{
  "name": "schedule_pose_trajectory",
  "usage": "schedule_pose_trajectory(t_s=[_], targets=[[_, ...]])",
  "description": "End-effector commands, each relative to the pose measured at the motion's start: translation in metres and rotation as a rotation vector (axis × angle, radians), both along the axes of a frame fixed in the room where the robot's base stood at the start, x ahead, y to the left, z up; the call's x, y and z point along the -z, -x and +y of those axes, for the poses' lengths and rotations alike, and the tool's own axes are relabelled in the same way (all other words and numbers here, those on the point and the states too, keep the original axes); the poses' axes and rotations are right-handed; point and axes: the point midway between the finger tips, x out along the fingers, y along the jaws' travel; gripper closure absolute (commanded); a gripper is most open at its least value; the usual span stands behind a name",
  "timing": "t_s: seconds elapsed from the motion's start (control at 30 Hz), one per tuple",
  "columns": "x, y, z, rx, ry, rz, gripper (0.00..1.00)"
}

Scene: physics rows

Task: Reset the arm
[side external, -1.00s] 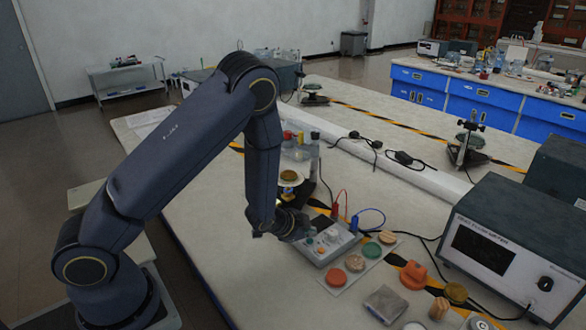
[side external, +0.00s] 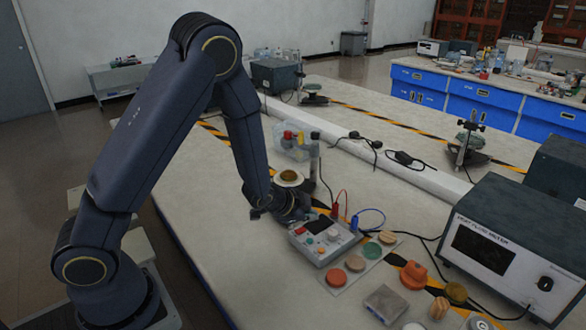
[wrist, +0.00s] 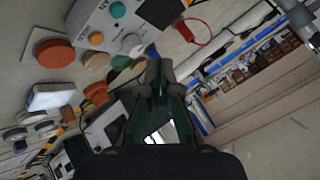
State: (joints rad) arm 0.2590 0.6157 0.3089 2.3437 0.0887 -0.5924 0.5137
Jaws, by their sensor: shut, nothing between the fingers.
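My gripper (side external: 258,213) is at the left of the grey control box, above the bench. In the wrist view its two dark fingers (wrist: 158,80) meet at the tips, and nothing is held between them. The control box (side external: 322,241) has coloured buttons and a dark screen, with red and blue leads at its back. It also shows at the top of the wrist view (wrist: 110,22). My gripper is apart from the discs and blocks on the bench.
Several round discs, such as an orange one (side external: 337,278) and a green one (side external: 372,251), lie right of the box. Clear containers (side external: 291,145) stand behind my arm. The bench (side external: 225,235) is bare at left.

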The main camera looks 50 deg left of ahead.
Motion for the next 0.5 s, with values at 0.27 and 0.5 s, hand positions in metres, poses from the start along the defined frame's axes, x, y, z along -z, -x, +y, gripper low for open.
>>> schedule_pose_trajectory(t_s=[0.27,0.5], targets=[[-0.014,-0.006,0.005,-0.014,0.009,-0.034,1.0],[-0.153,-0.021,0.007,-0.062,0.121,-0.28,1.0]])
